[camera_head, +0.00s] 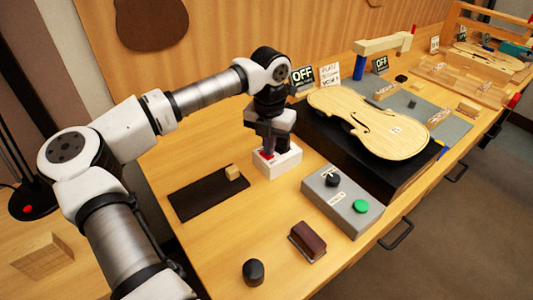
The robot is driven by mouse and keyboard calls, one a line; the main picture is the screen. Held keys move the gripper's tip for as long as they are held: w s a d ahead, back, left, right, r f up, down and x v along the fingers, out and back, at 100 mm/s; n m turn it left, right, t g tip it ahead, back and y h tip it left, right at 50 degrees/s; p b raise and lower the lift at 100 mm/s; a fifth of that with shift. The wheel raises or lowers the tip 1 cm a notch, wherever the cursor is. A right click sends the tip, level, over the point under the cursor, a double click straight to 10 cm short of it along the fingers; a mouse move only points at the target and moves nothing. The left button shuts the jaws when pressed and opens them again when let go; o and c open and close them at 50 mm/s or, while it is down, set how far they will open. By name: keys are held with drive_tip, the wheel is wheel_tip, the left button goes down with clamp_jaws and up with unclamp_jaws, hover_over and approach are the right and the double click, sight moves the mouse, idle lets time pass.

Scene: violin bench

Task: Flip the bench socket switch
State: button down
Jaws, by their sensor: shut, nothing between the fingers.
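The bench socket is a white box (283,165) on the wooden bench, left of the black block under the violin plate. A red switch (265,155) shows on its top at the left side. My gripper (268,151) points down at the top of the box, right by the red switch. Its fingers are shut with nothing between them. The fingertips partly hide the box top, and I cannot tell whether they touch the switch or which way the switch is set.
A dark mat (205,198) with a small wooden block (233,172) lies left of the socket. A grey control box (338,200) with a black knob and green button stands to the right. A brown block (307,241) and black cylinder (253,272) stand in front. A violin plate (370,120) lies behind.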

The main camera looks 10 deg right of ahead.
drive_tip(key=shift+f+b, duration=0.4)
drive_tip(key=shift+f, duration=0.1)
drive_tip(key=shift+r, duration=0.1)
drive_tip(key=shift+r+p, duration=1.8)
drive_tip(key=shift+r, duration=1.65)
